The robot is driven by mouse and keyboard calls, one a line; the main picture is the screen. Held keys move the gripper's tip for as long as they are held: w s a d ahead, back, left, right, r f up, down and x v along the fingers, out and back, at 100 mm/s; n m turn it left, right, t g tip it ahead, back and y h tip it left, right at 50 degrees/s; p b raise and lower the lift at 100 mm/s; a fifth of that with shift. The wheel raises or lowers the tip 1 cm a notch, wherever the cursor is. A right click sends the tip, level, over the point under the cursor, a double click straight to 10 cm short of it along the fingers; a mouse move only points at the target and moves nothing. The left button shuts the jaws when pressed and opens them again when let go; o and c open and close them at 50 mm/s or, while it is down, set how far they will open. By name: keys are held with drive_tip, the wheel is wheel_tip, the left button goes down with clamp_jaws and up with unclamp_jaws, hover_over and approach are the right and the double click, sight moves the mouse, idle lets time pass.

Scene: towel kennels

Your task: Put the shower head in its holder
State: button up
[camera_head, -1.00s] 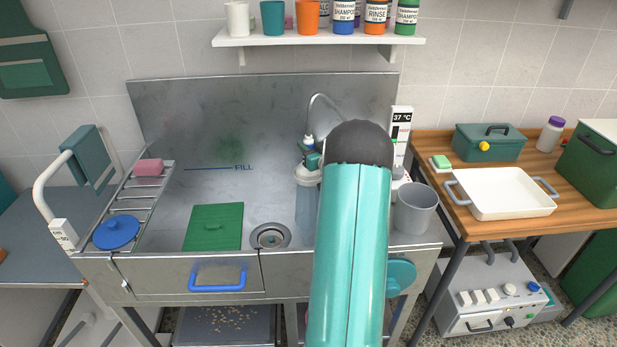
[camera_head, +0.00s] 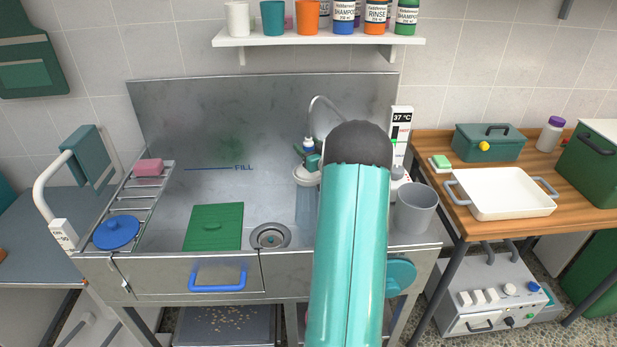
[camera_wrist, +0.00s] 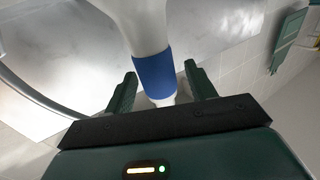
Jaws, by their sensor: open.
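The shower head shows in the wrist view as a white body with a blue band (camera_wrist: 155,75) on its handle. My gripper (camera_wrist: 160,68) is open, with one dark green finger on each side of the banded handle. I cannot tell whether either finger touches it. In the head view a white rounded part (camera_head: 304,178), likely the shower head, shows over the tub just left of my arm. My arm hides most of that area. I cannot make out the holder.
The steel tub (camera_head: 165,225) holds a green mat (camera_head: 214,228) and a drain (camera_head: 270,236). A grey cup (camera_head: 415,208) stands at its right. A thermometer panel (camera_head: 401,125) rises behind my arm. A shelf (camera_head: 320,41) with bottles hangs above. A white tray (camera_head: 505,195) sits at right.

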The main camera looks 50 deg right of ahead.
drive_tip(key=v, duration=1.2)
idle(0.3)
